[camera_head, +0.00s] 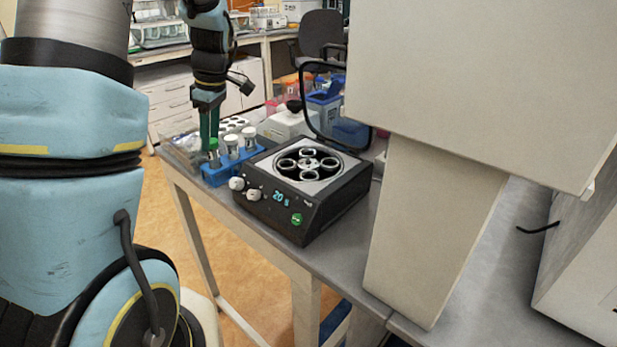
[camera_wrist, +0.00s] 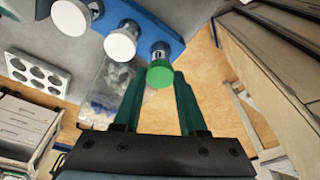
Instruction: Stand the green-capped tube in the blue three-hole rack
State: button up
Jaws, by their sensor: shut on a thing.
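The green-capped tube (camera_head: 213,145) is upright at the left end of the blue rack (camera_head: 238,167), in line with two white-capped tubes (camera_head: 232,146) standing in it. Its lower end appears to be in the end hole; the bottom is hidden. In the wrist view the green cap (camera_wrist: 160,76) lies between the tips of my gripper (camera_wrist: 158,88), beside the blue rack (camera_wrist: 148,22). My gripper (camera_head: 209,133) points down from above and is shut on the green-capped tube.
A black device with a round rotor and knobs (camera_head: 300,190) stands right of the rack. A clear bin (camera_head: 180,152) is behind it on the left. A white holder with round holes (camera_wrist: 38,72) lies nearby. The grey bench edge is close in front.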

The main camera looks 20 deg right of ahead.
jog(key=shift+f, duration=0.45)
jog(key=o, duration=1.1)
notch_tip(320, 180, up, 10)
jog(key=s+d+r+b, duration=0.1)
jog(key=d+b, duration=0.1)
jog(key=s+a+f+m, duration=0.3)
jog(key=s+f+m, duration=0.1)
jog(key=s, duration=0.1)
jog(key=s+a+f+m+h, duration=0.1)
jog(key=s+a+f+m, duration=0.2)
jog(key=s+f+m, duration=0.1)
jog(key=s+a+f+m+h, duration=0.1)
jog(key=s+a+f+m, duration=0.2)
jog(key=s+f+m, duration=0.2)
jog(key=shift+s+a+f, duration=0.15)
jog(key=shift+s+f, duration=0.1)
jog(key=shift+s, duration=0.3)
jog(key=shift+s+a+f, duration=0.1)
jog(key=shift+s+f, duration=0.15)
jog(key=shift+s, duration=0.3)
